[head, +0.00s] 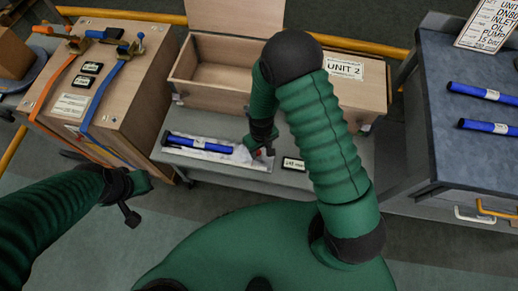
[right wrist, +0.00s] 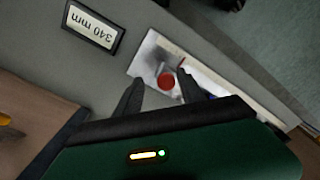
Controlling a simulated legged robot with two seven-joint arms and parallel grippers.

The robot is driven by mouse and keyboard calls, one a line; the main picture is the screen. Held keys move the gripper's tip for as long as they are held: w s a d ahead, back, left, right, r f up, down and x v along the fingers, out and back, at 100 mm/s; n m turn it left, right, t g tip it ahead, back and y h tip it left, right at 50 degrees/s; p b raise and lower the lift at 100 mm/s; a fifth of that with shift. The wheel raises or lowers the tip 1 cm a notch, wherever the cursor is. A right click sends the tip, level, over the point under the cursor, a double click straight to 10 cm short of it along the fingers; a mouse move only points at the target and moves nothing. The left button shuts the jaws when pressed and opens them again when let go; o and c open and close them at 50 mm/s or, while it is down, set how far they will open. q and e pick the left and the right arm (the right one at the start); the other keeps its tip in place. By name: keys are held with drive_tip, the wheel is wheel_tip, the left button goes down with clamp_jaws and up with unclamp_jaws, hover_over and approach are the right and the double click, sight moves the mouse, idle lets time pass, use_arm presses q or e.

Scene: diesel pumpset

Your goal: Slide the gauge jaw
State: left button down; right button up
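The gauge (head: 222,157) is a pale, flat metal strip on the grey bench, with a blue cylinder (head: 197,144) lying along its left part. In the right wrist view, the gauge's pale end (right wrist: 150,58) carries a round red knob (right wrist: 166,81), which I take to be on the jaw. My right gripper (head: 262,150) is over the gauge's right end. In the right wrist view its two dark fingers (right wrist: 160,88) are apart, with the knob showing between their tips; contact is unclear. My left gripper (head: 132,212) hangs away from the bench at the left; its finger opening is unclear.
A small "340 mm" plate (right wrist: 92,25) lies beside the gauge. An open wooden box (head: 215,90) and a "UNIT 2" label (head: 345,67) are behind. A wooden crate with straps (head: 130,95) stands left. A dark counter (head: 465,110) with blue cylinders (head: 484,94) stands right.

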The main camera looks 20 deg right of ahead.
drive_tip(key=shift+d, duration=0.1)
drive_tip(key=shift+r, duration=0.1)
wheel_tip(320, 180, up, 8)
drive_tip(key=p, duration=0.2)
wheel_tip(320, 180, up, 8)
drive_tip(key=r+p, duration=0.1)
drive_tip(key=p, duration=0.1)
hover_over(259, 152)
drive_tip(key=shift+d+f, duration=0.25)
drive_tip(key=shift+d, duration=0.1)
